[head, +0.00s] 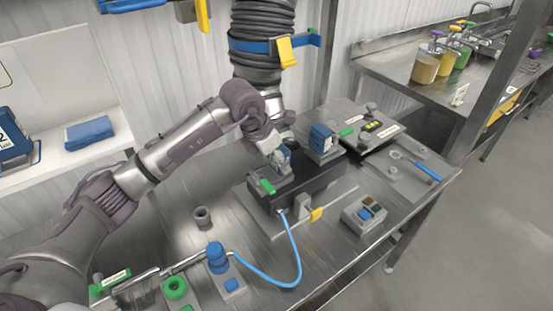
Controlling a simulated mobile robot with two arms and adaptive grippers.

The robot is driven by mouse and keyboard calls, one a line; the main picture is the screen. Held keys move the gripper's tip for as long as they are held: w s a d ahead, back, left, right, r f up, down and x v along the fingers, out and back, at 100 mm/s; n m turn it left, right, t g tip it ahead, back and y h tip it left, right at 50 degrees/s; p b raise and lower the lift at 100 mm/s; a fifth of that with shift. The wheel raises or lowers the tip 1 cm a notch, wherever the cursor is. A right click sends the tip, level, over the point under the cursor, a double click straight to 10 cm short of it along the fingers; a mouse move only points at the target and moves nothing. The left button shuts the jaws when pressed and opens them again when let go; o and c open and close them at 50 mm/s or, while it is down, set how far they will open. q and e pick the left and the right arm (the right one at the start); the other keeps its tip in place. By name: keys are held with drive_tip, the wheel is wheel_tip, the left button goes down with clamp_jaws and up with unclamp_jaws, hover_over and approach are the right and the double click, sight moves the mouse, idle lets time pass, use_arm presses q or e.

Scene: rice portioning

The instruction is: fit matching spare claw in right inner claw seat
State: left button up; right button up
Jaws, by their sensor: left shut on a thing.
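My left gripper (277,152) reaches in from the left and is at the top of a dark block-shaped fixture (318,178) on the metal bench. It is shut on a small blue-grey piece (284,162), mostly hidden by the fingers. Whether this piece is the spare claw, and whether it touches the fixture, I cannot tell. A green tab (267,186) is on the fixture's left end and a blue block (322,138) stands at its far right. The claw seats cannot be made out. My right gripper is not in view.
A blue hose (299,262) loops from the fixture to a blue-capped fitting (216,256). A grey box with coloured pads (364,214) stands at front right. A blue-handled tool (429,171) lies at right. A grey ring (203,216) stands on clear bench at left.

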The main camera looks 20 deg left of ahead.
use_arm(q)
drive_tip(key=o, duration=1.7)
drive_tip(key=shift+c, duration=0.2)
drive_tip(key=shift+o, duration=1.2)
drive_tip(key=shift+r+p, duration=2.3)
drive_tip(key=shift+r, duration=2.25)
